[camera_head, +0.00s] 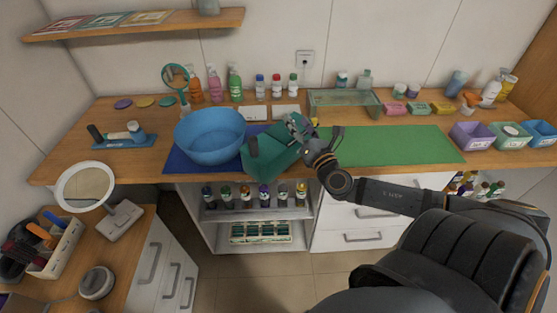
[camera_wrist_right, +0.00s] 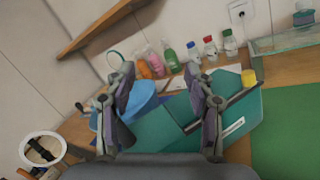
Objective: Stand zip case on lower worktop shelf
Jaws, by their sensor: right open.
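The teal zip case (camera_head: 268,160) is at the front edge of the worktop, over the blue mat and right beside the blue bowl. In the right wrist view the case (camera_wrist_right: 174,128) spreads behind and between my fingers, with a pale label on its right part. My right gripper (camera_head: 297,128) is at the case's upper right side, with its fingers apart; the wrist view also shows the open gripper (camera_wrist_right: 162,80). I cannot tell whether a finger touches the case. The open shelf unit (camera_head: 212,232) is under the worktop. My left gripper is out of view.
The blue bowl (camera_head: 208,140) stands left of the case, and the green mat (camera_head: 400,146) lies to the right. Several dark bottles (camera_head: 264,195) fill the unit's upper shelf. Boxes (camera_head: 262,232) stand on its bottom shelf. A glass tray (camera_head: 343,103) stands behind the mats.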

